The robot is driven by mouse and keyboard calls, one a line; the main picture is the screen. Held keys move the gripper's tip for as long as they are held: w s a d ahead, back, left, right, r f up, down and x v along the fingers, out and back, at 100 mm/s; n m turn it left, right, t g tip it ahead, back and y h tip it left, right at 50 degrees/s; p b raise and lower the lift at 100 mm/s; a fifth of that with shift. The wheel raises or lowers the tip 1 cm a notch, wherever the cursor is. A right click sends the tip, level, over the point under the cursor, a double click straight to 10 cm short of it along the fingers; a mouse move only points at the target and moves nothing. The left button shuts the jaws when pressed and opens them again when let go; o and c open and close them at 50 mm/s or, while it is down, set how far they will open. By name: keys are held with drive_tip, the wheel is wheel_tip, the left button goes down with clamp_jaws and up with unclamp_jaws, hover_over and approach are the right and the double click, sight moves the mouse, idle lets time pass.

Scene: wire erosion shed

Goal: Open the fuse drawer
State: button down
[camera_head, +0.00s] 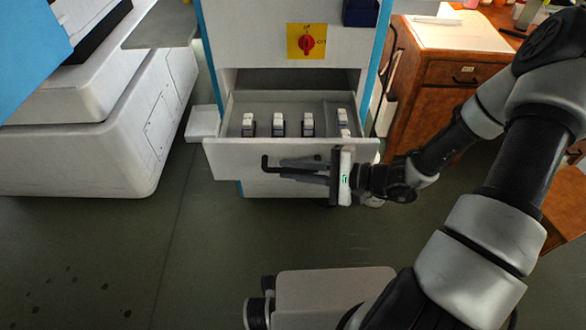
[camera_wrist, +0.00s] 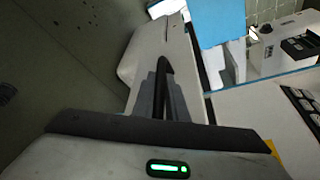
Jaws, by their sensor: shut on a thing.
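The fuse drawer (camera_head: 225,154) stands pulled out of the white and blue cabinet in the head view, with a dark gap above it. Several white-and-dark fuses (camera_head: 279,124) show inside it. Its dark bar handle (camera_head: 265,163) runs across the front. My gripper (camera_head: 290,169) comes from the right and is shut on the handle. In the wrist view the gripper's fingers (camera_wrist: 165,92) close around the dark handle (camera_wrist: 164,66), against the pale drawer front (camera_wrist: 149,48). Part of the handle is hidden by the fingers.
A red rotary switch (camera_head: 306,43) on a yellow plate sits above the drawer. A large white machine (camera_head: 100,140) stands at the left. A wooden desk (camera_head: 425,100) stands close on the right. The green floor (camera_head: 215,240) in front of the drawer is partly clear.

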drive_tip(key=shift+w, duration=0.1)
drive_tip(key=c, duration=1.8)
unclamp_jaws()
drive_tip(key=shift+o, duration=0.2)
drive_tip(key=p+v, duration=0.3)
drive_tip(key=v, duration=1.4)
drive_tip(key=shift+d, duration=0.25)
